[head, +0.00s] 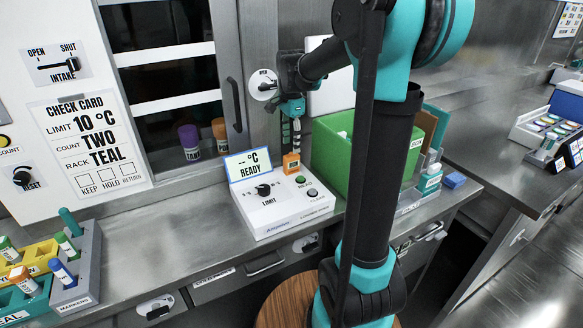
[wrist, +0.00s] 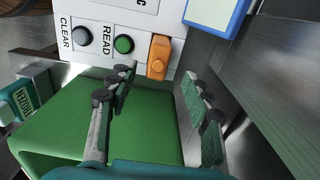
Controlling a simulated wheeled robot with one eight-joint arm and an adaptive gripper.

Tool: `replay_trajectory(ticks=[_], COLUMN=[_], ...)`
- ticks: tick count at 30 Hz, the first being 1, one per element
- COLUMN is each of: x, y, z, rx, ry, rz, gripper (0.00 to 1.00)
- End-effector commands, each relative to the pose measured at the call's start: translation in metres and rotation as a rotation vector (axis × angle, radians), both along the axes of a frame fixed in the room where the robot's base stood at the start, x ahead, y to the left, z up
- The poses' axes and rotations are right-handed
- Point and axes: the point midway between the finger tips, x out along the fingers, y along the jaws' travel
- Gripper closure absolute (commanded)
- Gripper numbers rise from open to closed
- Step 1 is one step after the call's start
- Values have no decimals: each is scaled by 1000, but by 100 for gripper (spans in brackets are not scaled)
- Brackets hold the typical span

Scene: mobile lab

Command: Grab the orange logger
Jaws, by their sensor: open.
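The orange logger (head: 291,163) is a small block standing at the back right of the white reader box (head: 285,213), just right of its display reading "-- °C READY". In the wrist view the orange logger (wrist: 159,56) sits on the box beside the green READ button (wrist: 124,44). My gripper (head: 291,140) is above and behind the logger in the head view. In the wrist view my gripper (wrist: 162,75) is open, its two fingers apart with nothing between their pads. The logger shows beyond the fingertips, nearer the left finger.
A green bin (head: 335,155) stands right of the reader box, and its green surface fills the lower wrist view. A purple-capped bottle (head: 190,140) and an orange-capped one (head: 220,133) stand behind the window opening. A marker rack (head: 85,262) is at left. The counter between is clear.

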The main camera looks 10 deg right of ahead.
Motion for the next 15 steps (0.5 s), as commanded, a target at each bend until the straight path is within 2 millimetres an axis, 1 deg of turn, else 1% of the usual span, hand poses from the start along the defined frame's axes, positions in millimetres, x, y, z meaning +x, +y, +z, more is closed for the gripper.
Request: replay_trajectory(ticks=[1, 5, 7, 12, 15], x=[0, 0, -1, -2, -2], y=[0, 0, 0, -1, 0], z=[-4, -10, -17, -42, -53], rx=[0, 0, 0, 0, 0], ry=[0, 0, 0, 0, 0], rz=[0, 0, 0, 0, 0], gripper=[50, 50, 50, 50, 50])
